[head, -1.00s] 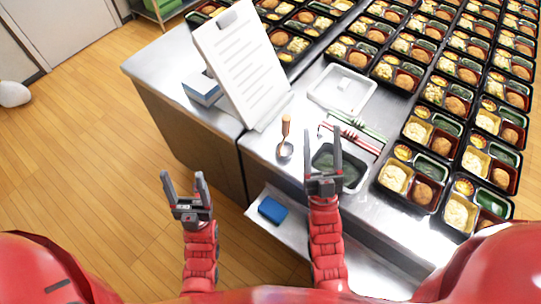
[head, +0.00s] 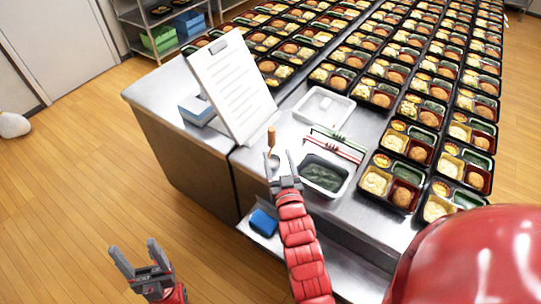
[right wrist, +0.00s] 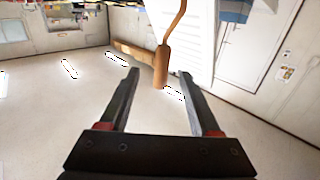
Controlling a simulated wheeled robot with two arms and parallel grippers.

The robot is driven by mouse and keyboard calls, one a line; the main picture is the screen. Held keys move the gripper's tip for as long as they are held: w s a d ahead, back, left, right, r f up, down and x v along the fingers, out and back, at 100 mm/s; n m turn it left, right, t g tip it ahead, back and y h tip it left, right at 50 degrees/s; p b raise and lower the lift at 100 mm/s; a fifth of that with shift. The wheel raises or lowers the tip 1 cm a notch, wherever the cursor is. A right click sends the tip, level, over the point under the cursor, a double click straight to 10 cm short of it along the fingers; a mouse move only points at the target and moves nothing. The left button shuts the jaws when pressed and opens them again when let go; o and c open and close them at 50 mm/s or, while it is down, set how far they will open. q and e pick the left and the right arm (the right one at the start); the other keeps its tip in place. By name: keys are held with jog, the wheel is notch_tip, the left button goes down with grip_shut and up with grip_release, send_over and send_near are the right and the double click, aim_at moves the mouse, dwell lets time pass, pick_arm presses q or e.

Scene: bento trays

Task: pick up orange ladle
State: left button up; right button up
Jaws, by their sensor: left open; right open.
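My left gripper (head: 134,248) is open and empty over the floor at lower left.
The green-filled tray (head: 345,184) is right of my right gripper. Red and green tongs (head: 338,143) and a white tray (head: 309,97) lie behind it. A white document stand (head: 233,85) rises behind the ladle. A blue item (head: 262,223) sits on a lower shelf. Bento trays fill the right.

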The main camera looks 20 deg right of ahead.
aim_at(273, 141)
jog(key=w, duration=0.1)
jog(key=w+p, duration=0.1)
jog(key=w, duration=0.2)
jog(key=shift+w+d+r, duration=0.25)
jog(key=shift+d, duration=0.05)
jog(key=shift+w+f+p, duration=0.2)
jog(key=shift+w+p, duration=0.1)
jog(key=shift+w, duration=0.2)
jog(key=shift+w+r+p, duration=0.25)
jog(key=shift+w+p, duration=0.45)
jog(key=shift+w, duration=0.05)
jog(key=w+p, duration=0.1)
jog(key=w, duration=0.2)
jog(key=shift+d+p, duration=0.2)
jog(key=shift+p, duration=0.1)
jog(key=shift+w+f, duration=0.25)
jog(key=shift+w, duration=0.1)
grip_shut()
